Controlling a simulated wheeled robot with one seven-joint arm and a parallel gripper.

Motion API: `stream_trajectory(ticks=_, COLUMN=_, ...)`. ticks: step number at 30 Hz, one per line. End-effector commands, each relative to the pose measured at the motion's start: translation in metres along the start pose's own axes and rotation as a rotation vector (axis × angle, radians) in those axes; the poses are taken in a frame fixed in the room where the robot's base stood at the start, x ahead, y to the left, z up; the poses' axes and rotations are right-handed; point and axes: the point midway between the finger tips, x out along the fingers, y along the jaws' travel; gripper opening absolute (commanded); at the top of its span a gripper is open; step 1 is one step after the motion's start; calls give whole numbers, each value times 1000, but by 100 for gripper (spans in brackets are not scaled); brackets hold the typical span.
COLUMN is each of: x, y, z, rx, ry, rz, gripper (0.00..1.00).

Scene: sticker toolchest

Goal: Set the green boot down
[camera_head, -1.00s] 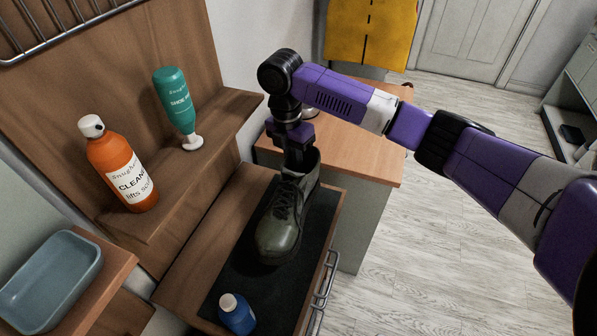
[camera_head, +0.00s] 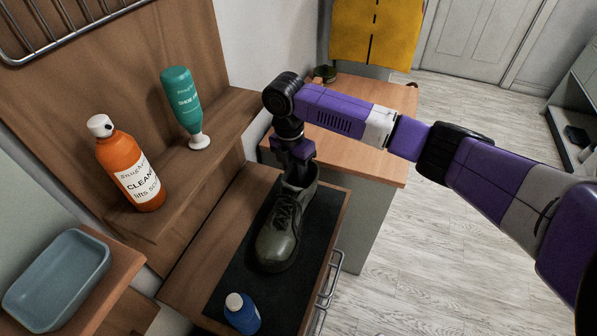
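The green boot (camera_head: 284,232) is upright on or just above the black mat (camera_head: 233,283) on the wooden worktop, toe toward the camera. I cannot tell whether its sole touches the mat. My gripper (camera_head: 297,172) points down at the boot's open top, at the ankle end. Its fingertips are hidden by the boot's collar and my own wrist, so its opening and grip do not show.
A small blue bottle (camera_head: 242,314) stands at the mat's near end. An orange cleaner bottle (camera_head: 131,168) and a green bottle (camera_head: 182,105) stand on the shelf at left. A blue-grey tray (camera_head: 57,279) sits at lower left. A wooden-topped cabinet (camera_head: 365,138) stands behind the boot.

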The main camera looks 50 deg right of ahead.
Motion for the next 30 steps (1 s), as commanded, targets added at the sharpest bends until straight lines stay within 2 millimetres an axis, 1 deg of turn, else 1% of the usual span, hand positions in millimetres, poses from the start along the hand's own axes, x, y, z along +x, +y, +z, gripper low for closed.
stream_trajectory(ticks=11, x=0, y=0, z=0, rx=0, ry=-1, rz=0, gripper=30)
stream_trajectory(ticks=16, x=-9, y=0, z=0, rx=0, ry=0, rz=2, gripper=30)
stream_trajectory(ticks=20, x=-29, y=1, z=0, rx=-1, ry=0, rz=3, gripper=30)
stream_trajectory(ticks=27, x=-79, y=1, z=0, rx=-1, ry=-1, rz=4, gripper=30)
stream_trajectory(ticks=30, x=-96, y=1, z=0, rx=-1, ry=-1, rz=3, gripper=30)
